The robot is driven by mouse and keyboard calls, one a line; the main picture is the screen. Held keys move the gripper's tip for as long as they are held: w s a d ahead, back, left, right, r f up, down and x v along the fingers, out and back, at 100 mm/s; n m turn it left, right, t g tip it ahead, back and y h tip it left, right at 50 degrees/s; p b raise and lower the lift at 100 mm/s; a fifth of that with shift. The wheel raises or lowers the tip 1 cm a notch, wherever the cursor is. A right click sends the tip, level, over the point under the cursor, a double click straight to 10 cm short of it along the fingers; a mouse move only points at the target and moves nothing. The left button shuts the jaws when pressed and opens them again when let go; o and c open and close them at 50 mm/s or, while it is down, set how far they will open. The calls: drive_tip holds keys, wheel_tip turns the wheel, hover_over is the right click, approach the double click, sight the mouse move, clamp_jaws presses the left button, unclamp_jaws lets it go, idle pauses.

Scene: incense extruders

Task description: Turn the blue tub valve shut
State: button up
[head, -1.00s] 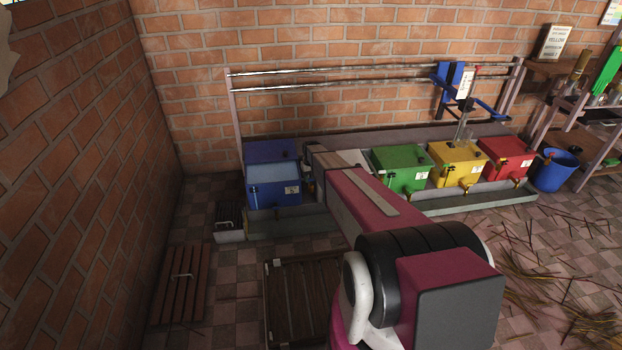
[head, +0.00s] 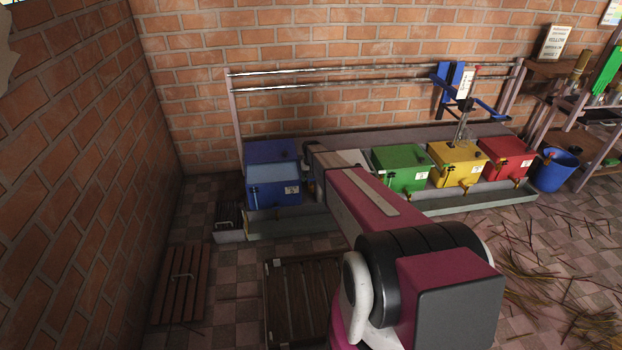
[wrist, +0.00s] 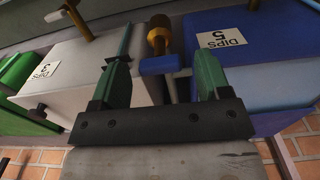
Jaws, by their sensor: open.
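The blue tub (head: 274,193) stands at the left end of the tub row, with a white label on its front. In the wrist view the blue tub (wrist: 240,55) is on the right, labelled "DIPS 5". A blue valve handle (wrist: 160,65) sits under a brass fitting (wrist: 158,35) beside it. My gripper (wrist: 164,45) is open, one green finger on each side of the blue handle. I see gaps between handle and fingers, most clearly on the right. In the head view my arm hides the gripper and the handle.
A white tub (wrist: 95,70) labelled "DIPS 3" is close to the left finger. Green (head: 402,168), yellow (head: 456,163) and red (head: 507,158) tubs stand further right. A blue dipping carriage (head: 450,88) hangs on rails above them. A slatted wooden pallet (head: 298,298) lies on the floor in front.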

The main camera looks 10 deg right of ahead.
wheel_tip(320, 180, up, 11)
drive_tip(key=shift+f, duration=0.2)
idle(0.4)
drive_tip(key=s+r, duration=0.4)
drive_tip(key=s, duration=0.8)
drive_tip(key=s+r, duration=0.3)
drive_tip(key=s, duration=0.9)
drive_tip(key=s+r, duration=0.4)
drive_tip(key=s, duration=0.9)
drive_tip(key=shift+a+r, duration=0.15)
drive_tip(key=shift+r, duration=0.15)
drive_tip(key=shift+s, duration=0.1)
